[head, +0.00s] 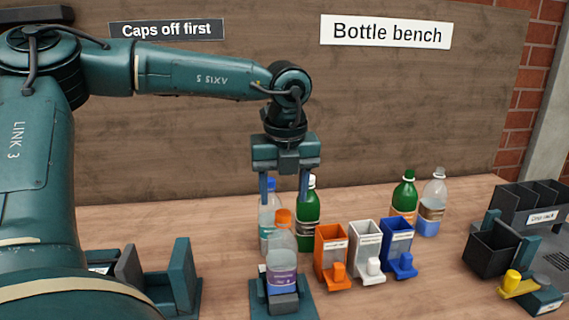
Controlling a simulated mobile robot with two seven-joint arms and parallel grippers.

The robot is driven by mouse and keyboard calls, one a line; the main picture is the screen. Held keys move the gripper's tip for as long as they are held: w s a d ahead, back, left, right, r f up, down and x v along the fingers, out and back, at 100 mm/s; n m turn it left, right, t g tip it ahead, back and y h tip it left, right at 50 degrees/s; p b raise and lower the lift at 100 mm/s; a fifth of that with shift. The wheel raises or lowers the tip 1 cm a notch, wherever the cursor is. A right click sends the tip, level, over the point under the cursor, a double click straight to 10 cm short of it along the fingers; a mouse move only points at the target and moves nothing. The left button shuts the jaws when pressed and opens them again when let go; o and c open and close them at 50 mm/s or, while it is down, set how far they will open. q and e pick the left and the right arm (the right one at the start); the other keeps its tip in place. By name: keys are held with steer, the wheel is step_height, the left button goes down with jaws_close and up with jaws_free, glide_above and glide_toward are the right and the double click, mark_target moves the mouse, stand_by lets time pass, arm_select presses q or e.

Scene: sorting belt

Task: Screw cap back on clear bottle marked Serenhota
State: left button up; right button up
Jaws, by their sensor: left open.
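A clear bottle (283,262) with a purple label stands upright in a dark clamp-like holder (295,305) at the front middle. The name on its label is too small to read. An orange cap (284,216) shows at the top of this bottle; I cannot tell whether it is screwed tight. My left gripper (284,198) is open and points down above the bottle, its fingers apart on either side of the space over the cap. It appears to hold nothing. My right gripper is not in view.
Behind stand a blue-capped clear bottle (265,217), a white-capped green bottle (308,205), another green bottle (404,195) and a clear one (433,205). Orange (331,248), white (367,238) and blue (397,236) bins stand right of the holder. A dark rack (510,205) is far right.

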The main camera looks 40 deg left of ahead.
mark_target(283, 213)
arm_select(q)
steer(key=shift+w+a+f, duration=0.1)
steer(key=shift+f, duration=0.85)
steer(key=shift+w+a+f, duration=0.1)
steer(key=shift+f, duration=0.85)
steer(key=c, duration=1.1)
steer(key=m, duration=0.3)
steer(key=shift+b, duration=0.35)
steer(key=o, duration=1.1)
steer(key=shift+c, duration=0.2)
step_height(283, 213, up, 13)
steer(key=s+d, duration=0.1)
steer(key=shift+s, duration=0.35)
